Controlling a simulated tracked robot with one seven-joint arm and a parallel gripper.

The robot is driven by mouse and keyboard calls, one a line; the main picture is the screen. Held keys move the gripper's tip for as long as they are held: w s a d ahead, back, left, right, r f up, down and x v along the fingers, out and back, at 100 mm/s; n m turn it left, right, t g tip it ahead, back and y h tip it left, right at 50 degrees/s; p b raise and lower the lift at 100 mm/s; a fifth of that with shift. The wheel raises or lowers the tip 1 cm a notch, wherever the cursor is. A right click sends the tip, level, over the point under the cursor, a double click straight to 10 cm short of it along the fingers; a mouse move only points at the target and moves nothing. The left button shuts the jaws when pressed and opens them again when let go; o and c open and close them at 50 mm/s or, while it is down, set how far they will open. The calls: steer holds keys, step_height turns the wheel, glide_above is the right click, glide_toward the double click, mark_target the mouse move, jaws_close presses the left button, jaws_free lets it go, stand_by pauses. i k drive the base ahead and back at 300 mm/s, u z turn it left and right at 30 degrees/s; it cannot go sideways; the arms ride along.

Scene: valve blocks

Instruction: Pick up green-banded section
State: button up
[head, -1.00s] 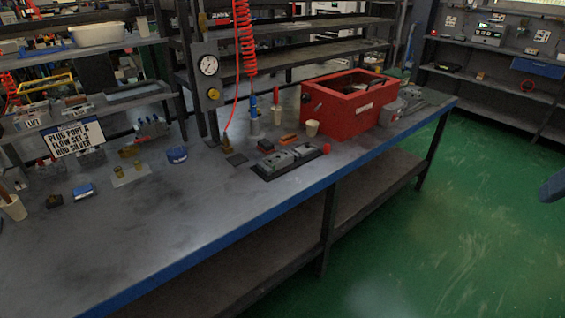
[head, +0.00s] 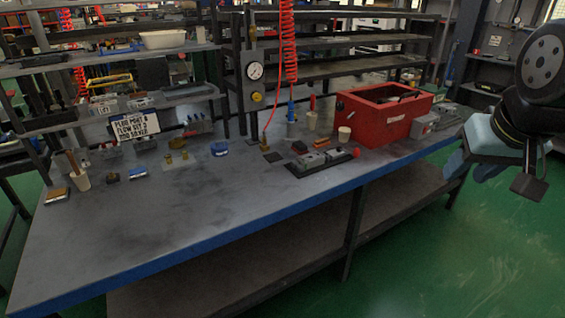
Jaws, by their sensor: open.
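I cannot make out a green band on any section at this size. Grey valve sections (head: 322,158) lie on a black plate near the bench's front edge. My gripper (head: 470,168) is at the right, with blue fingers pointing down and left. It is open and appears empty, in front of the bench's right end and well apart from the sections.
A red open box (head: 385,122) stands on the bench (head: 215,215), with a grey block (head: 424,126) to its right. A red coiled hose (head: 288,50) hangs beside a gauge (head: 255,71). A sign (head: 132,126), cups and small blocks stand left. The front-left bench is clear.

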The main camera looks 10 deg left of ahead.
mark_target(313, 159)
steer(key=u, duration=0.25)
steer(key=i, duration=1)
steer(key=z, duration=0.05)
